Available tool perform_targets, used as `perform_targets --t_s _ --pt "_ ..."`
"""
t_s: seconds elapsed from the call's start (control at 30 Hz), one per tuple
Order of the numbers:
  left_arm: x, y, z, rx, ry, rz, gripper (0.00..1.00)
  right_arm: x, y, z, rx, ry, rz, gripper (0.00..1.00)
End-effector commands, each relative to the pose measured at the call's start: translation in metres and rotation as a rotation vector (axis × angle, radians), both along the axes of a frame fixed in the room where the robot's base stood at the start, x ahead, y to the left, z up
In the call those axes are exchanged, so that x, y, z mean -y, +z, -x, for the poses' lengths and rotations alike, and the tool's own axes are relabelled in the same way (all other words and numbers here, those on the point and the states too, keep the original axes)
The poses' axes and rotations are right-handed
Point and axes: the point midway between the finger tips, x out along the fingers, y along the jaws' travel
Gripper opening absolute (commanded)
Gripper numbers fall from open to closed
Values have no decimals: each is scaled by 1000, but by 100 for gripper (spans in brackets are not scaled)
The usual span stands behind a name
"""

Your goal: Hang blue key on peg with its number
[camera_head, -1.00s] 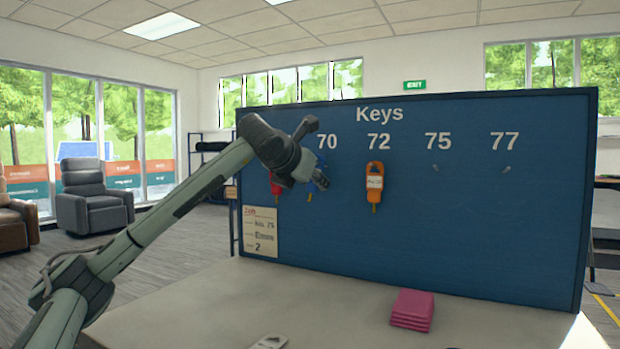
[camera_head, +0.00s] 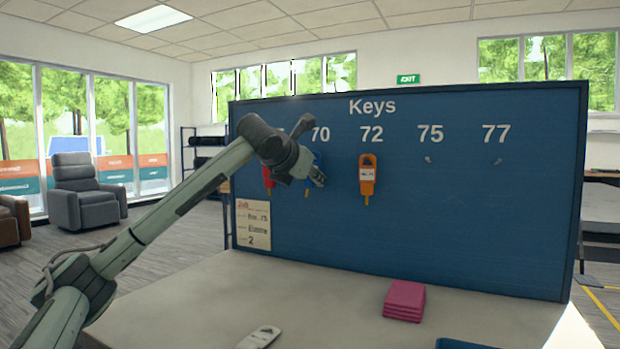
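A blue key (camera_head: 308,190) hangs on the blue key board below number 70, mostly hidden behind my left gripper. My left gripper (camera_head: 318,179) is in front of it, its fingers at the key's height. The fingers are small and partly turned away, so I cannot tell whether they are open or touch the key. The board (camera_head: 420,230) shows 70, 72, 75 and 77, with another number hidden by my arm. The pegs below 75 (camera_head: 428,160) and 77 (camera_head: 498,161) are bare. My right gripper is not in view.
An orange key (camera_head: 367,184) hangs below 72, and a red key (camera_head: 267,177) shows beside my arm. A paper note (camera_head: 253,224) is on the board. A pink stack (camera_head: 404,300), a white tag (camera_head: 259,337) and a blue edge (camera_head: 470,344) are on the table (camera_head: 330,290).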

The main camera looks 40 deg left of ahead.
Motion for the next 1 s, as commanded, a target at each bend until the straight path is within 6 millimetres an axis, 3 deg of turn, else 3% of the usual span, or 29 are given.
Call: perform_targets --t_s 0.17,0.2,0.4,0.77,1.0 --pt "0 0 0 0 0 0 8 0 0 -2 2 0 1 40" --pt "0 0 0 0 0 0 31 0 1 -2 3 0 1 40" --pt "0 0 0 -1 0 0 53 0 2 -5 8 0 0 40" --pt "2 2 4 0 0 0 53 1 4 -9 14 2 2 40" --pt "16 18 40 1 2 -4 53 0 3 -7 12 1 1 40"
